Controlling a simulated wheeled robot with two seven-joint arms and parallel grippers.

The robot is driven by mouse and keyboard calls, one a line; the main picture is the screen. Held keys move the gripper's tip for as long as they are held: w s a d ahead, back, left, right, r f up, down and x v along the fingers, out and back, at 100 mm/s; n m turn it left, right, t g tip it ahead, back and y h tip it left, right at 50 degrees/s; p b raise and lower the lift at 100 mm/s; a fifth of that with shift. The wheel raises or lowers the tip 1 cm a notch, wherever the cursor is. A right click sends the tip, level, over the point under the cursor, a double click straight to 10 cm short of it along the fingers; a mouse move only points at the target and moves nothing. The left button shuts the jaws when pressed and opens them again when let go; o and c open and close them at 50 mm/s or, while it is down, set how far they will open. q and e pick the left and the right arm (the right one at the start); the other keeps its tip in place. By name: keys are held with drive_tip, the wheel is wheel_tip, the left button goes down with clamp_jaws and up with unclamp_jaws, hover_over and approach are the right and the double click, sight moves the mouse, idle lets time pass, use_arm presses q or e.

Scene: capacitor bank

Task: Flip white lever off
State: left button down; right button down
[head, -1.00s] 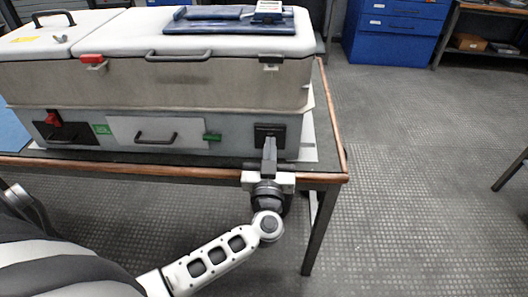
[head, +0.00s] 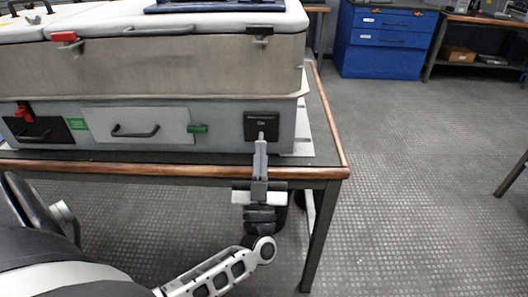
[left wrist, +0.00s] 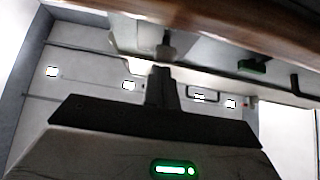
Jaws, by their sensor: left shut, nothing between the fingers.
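A black switch panel (head: 262,120) sits at the right end of the capacitor bank's grey lower front. A small pale lever (head: 262,135) shows at its lower edge, pointing down. My left gripper (head: 261,146) is shut and empty, its fingertips just below and in front of the lever. I cannot tell whether they touch it. In the left wrist view the shut dark fingers (left wrist: 161,75) point towards the front of the bank, and the lever is not clear there.
A wooden-edged table (head: 170,169) carries the bank. Left of the panel are a green latch (head: 197,129), a drawer handle (head: 134,131) and a red switch (head: 24,112). A blue cabinet (head: 385,45) stands behind. The floor on the right is clear.

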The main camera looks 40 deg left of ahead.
use_arm(q)
drive_tip(key=v, duration=0.6)
drive_tip(key=shift+f+b, duration=0.2)
drive_tip(key=shift+b, duration=0.1)
use_arm(e)
drive_tip(key=shift+a+f, duration=0.15)
drive_tip(key=shift+f, duration=0.55)
use_arm(q)
drive_tip(key=shift+s+d, duration=0.1)
